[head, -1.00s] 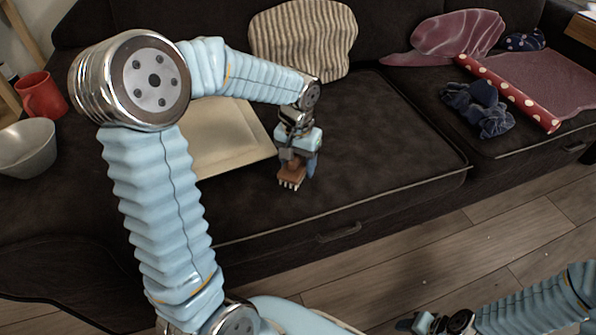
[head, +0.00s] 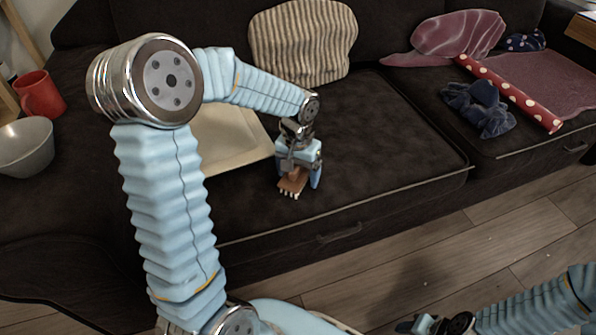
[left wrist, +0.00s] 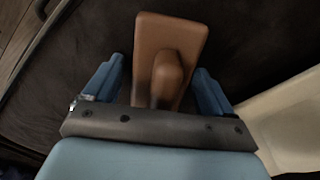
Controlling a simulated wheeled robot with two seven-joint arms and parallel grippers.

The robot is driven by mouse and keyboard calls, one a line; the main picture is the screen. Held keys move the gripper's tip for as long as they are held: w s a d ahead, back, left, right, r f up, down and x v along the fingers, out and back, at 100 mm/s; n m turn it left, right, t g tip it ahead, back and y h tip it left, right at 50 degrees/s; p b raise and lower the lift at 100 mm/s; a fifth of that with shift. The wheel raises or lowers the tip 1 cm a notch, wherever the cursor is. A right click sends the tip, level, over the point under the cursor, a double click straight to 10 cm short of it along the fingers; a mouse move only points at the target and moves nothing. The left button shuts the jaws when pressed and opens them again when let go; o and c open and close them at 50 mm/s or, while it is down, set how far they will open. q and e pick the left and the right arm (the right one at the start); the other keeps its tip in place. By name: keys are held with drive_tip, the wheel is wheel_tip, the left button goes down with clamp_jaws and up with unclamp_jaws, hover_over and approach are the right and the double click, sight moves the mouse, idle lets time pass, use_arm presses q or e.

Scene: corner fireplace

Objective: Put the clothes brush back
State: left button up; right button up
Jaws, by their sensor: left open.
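The clothes brush (head: 292,184) is brown wood with pale bristles at its lower edge. It is at the front of the dark sofa seat, below my left gripper (head: 298,176). In the left wrist view the brush (left wrist: 185,35) shows its flat back and rounded handle between the two blue fingers of my left gripper (left wrist: 157,85). These fingers are apart, with visible gaps on both sides of the handle. Whether the bristles touch the cushion is hard to tell. My right gripper (head: 422,325) is low at the bottom edge, its jaws too unclear to judge.
A cream square tray (head: 238,140) lies left of the brush, partly behind my arm. A grey bowl (head: 24,146) and red mug (head: 40,95) are far left. A striped cushion (head: 304,42), blue cloth (head: 480,107) and dotted red roll (head: 510,92) lie farther back. The seat right of the brush is clear.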

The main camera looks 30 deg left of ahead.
use_arm(q)
drive_tip(key=shift+r, duration=0.1)
drive_tip(key=shift+r, duration=0.3)
wheel_tip(320, 180, up, 12)
drive_tip(key=shift+f+p, duration=0.2)
drive_tip(key=shift+p, duration=1)
